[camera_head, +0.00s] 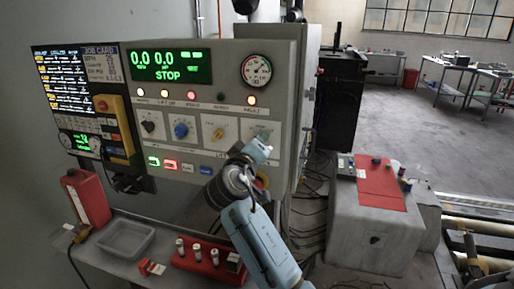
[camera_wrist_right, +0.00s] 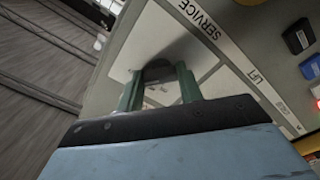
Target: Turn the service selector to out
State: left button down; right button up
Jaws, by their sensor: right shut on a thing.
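The control panel (camera_head: 200,150) carries a row of rotary selectors under a green display reading STOP. My right gripper (camera_head: 264,138) reaches the rightmost selector position from below. In the right wrist view, the green fingers of my right gripper (camera_wrist_right: 160,88) stand on either side of a dark knob, the service selector (camera_wrist_right: 158,72), and are shut on it. The SERVICE label (camera_wrist_right: 197,18) is on the strip beside it. The fingers and wrist hide most of the selector, so its setting cannot be read. My left gripper is not in view.
A black knob (camera_head: 148,126), a blue knob (camera_head: 181,130) and a yellow knob (camera_head: 218,134) sit to the left on the panel. A round gauge (camera_head: 257,70) is above. A shelf below holds a grey tray (camera_head: 125,254) and a red rack (camera_head: 205,268).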

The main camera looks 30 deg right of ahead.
dwell(0.3)
jog(key=o, duration=1)
jog(key=shift+a, duration=0.1)
jog(key=b+v, duration=0.1)
jog(key=v, duration=1.2)
jog(key=shift+s, duration=0.15)
